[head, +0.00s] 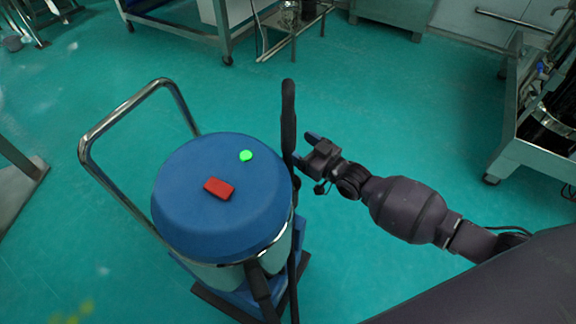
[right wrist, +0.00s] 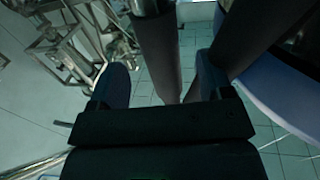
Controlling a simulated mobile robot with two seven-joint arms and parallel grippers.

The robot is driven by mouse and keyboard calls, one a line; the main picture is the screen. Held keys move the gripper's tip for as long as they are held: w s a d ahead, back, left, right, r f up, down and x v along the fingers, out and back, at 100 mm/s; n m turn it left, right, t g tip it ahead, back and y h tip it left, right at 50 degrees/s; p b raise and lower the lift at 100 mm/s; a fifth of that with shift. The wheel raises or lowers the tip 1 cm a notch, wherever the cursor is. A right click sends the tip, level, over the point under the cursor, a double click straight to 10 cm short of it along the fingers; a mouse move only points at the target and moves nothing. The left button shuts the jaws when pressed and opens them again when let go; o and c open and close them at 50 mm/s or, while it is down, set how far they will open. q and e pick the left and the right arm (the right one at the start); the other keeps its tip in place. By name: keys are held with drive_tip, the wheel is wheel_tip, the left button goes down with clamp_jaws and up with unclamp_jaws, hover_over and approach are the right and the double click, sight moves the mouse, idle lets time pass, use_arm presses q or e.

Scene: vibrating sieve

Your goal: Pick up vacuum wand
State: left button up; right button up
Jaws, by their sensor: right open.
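The vacuum wand (head: 288,120) is a dark upright tube with a thicker black upper part. It stands at the right side of the vacuum, which has a blue round lid (head: 180,225). My right gripper (head: 302,150) is open just right of the wand, at about the height of its upper part. In the right wrist view the wand (right wrist: 160,55) shows between the two spread blue-tipped fingers; whether they touch it I cannot tell. A second dark tube (right wrist: 250,35) slants in beside the right finger. My left gripper is not in view.
The lid carries a red block (head: 219,188) and a green button (head: 246,156). A metal push handle (head: 125,108) rises at the vacuum's left. A steel cart (head: 545,140) stands at the right. The green floor (head: 400,120) between is clear.

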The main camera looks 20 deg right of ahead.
sight(294, 143)
drive_tip(key=x, duration=0.3)
drive_tip(key=shift+w+a+f+b, duration=0.2)
drive_tip(key=shift+w+f+b, duration=0.1)
drive_tip(key=shift+f+b, duration=0.1)
drive_tip(key=shift+w+a+r, duration=0.2)
drive_tip(key=shift+w+a, duration=0.05)
drive_tip(key=shift+w, duration=0.25)
drive_tip(key=shift+c, duration=0.2)
drive_tip(key=c, duration=1)
